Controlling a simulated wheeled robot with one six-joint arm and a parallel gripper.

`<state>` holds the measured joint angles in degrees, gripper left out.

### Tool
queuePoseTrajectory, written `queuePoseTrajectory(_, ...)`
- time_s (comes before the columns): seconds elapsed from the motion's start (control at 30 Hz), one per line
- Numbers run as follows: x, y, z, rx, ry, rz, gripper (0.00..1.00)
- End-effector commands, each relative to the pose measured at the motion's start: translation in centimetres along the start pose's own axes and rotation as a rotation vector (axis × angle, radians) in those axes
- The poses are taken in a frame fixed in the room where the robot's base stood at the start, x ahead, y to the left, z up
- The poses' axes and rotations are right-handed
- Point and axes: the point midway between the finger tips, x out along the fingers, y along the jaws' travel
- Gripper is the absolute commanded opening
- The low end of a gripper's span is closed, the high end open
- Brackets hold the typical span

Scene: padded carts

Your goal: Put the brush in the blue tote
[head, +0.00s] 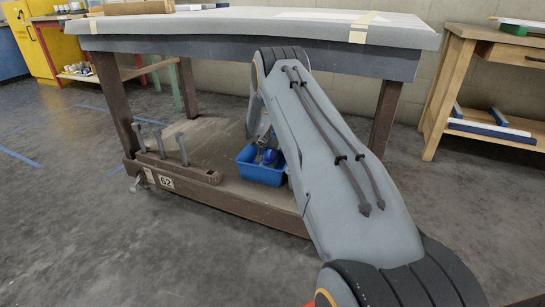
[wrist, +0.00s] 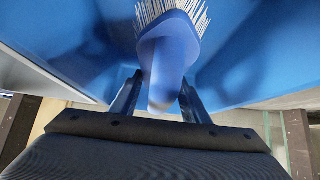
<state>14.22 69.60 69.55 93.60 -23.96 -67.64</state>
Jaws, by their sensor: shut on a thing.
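The blue tote (head: 258,174) stands on the lower shelf of the padded cart, partly hidden behind my arm. In the wrist view its blue walls (wrist: 250,50) fill the area around the brush. The brush (wrist: 170,48) has a blue body and pale bristles. My gripper (wrist: 160,82) is shut on its handle, one finger on each side. The bristle end points away from my wrist, within the tote's walls. Whether the brush touches the tote's floor cannot be told. In the head view my gripper (head: 264,151) is low at the tote, mostly hidden by my arm.
The cart's padded top (head: 250,27) overhangs the shelf above my arm. A brown rack with grey upright pegs (head: 180,168) sits left of the tote on the shelf. Cart legs (head: 385,117) frame the space. A wooden workbench (head: 460,75) stands at right.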

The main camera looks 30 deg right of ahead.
Motion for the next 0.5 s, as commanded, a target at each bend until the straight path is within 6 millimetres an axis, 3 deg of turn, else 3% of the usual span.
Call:
queuePoseTrajectory(0.17, 1.9, 0.0, 1.8, -0.001, -0.001, 0.001, 0.13)
queuePoseTrajectory(0.5, 2.0, 0.0, 2.0, 0.0, -0.001, 0.0, 0.13)
